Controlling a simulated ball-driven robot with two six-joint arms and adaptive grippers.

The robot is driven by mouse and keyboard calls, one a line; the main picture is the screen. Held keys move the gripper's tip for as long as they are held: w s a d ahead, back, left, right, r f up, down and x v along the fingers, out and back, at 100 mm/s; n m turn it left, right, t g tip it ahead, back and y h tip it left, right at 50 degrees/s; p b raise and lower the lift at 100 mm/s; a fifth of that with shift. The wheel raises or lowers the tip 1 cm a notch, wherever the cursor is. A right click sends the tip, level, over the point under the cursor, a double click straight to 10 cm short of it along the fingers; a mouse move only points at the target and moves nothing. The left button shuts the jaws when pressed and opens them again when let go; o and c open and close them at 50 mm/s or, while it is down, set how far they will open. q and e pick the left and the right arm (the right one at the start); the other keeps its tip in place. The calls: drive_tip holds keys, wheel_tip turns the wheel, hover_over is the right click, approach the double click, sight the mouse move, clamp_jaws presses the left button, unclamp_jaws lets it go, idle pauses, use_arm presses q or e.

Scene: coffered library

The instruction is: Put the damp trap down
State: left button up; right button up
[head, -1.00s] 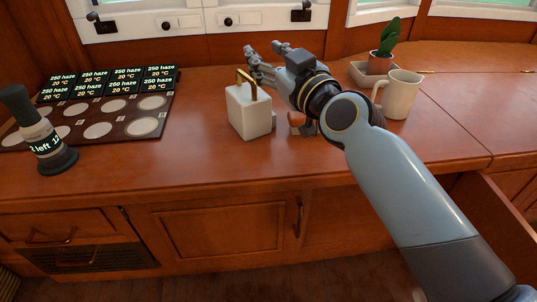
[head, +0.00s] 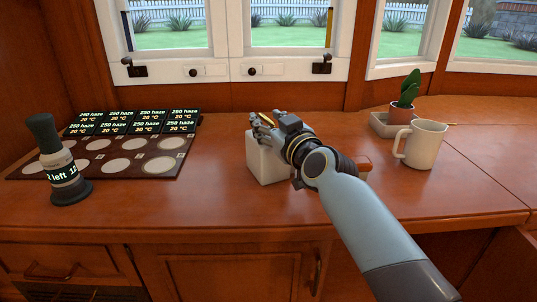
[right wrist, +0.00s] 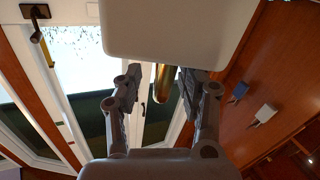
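The damp trap, which I take to be the white box (head: 268,163) with a brass handle, stands upright on the wooden counter. My right gripper (head: 264,121) is at its top, with the fingers around the handle. In the right wrist view the white body (right wrist: 175,30) fills the top, and the brass handle (right wrist: 163,85) lies between the two fingers of the gripper (right wrist: 161,75). The fingers stand apart, with a visible gap on the left side of the handle. My left gripper is not in view.
A dark board (head: 100,172) with pale discs and small displays lies at left, beside a dark-topped canister (head: 62,170). A white mug (head: 422,147) and a potted plant (head: 401,112) stand at right. The front counter is clear.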

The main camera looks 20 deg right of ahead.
drive_tip(key=shift+w+f, duration=0.1)
drive_tip(key=shift+w, duration=0.45)
clamp_jaws()
